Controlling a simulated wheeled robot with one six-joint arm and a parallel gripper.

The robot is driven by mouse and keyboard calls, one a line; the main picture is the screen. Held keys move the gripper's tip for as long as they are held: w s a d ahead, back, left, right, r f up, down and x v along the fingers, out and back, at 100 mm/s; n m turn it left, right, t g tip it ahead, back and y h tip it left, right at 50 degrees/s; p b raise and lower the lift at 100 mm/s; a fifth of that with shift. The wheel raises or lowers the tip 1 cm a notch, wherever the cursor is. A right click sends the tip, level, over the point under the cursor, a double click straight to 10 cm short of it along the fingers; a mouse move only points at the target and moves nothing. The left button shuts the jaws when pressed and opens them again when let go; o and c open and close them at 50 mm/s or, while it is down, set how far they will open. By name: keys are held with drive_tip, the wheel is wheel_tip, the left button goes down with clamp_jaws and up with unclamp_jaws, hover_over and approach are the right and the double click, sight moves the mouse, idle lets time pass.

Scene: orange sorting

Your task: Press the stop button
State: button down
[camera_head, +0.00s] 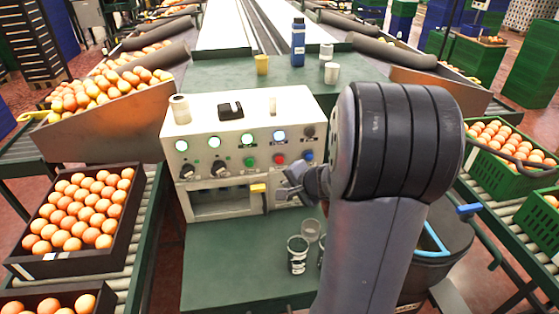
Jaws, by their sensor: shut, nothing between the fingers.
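The white control panel (232,148) stands on a green table in the middle of the head view. A red button (279,158), which looks like the stop button, is on its front face between a green button (249,162) and a blue button (308,155). My gripper (287,186) is small and dark here, in front of the panel's lower right part, below the red button. It is shut and empty. It appears apart from the red button, but I cannot tell its distance from the panel. My arm hides the area right of the panel.
Black knobs (218,168) and lit lamps (214,142) share the panel; a yellow piece (258,188) is near my gripper. Glasses (298,254) stand on the green table below. A blue bottle (298,43) and cups stand behind. Orange crates (140,190) flank the panel on conveyors.

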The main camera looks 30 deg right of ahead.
sight(279, 160)
drive_tip(key=w+d+p, duration=0.2)
drive_tip(key=w, duration=0.5)
drive_tip(key=shift+w, duration=0.15)
idle(1.9)
drive_tip(key=shift+w+d, duration=0.15)
drive_tip(key=shift+w, duration=0.15)
drive_tip(key=shift+w+d, duration=0.15)
drive_tip(key=shift+w, duration=0.35)
idle(0.7)
drive_tip(key=shift+s, duration=0.1)
idle(0.3)
drive_tip(key=shift+s+a+b, duration=0.25)
drive_tip(key=shift+s+b, duration=0.45)
drive_tip(key=shift+s, duration=0.1)
drive_tip(key=shift+s, duration=0.1)
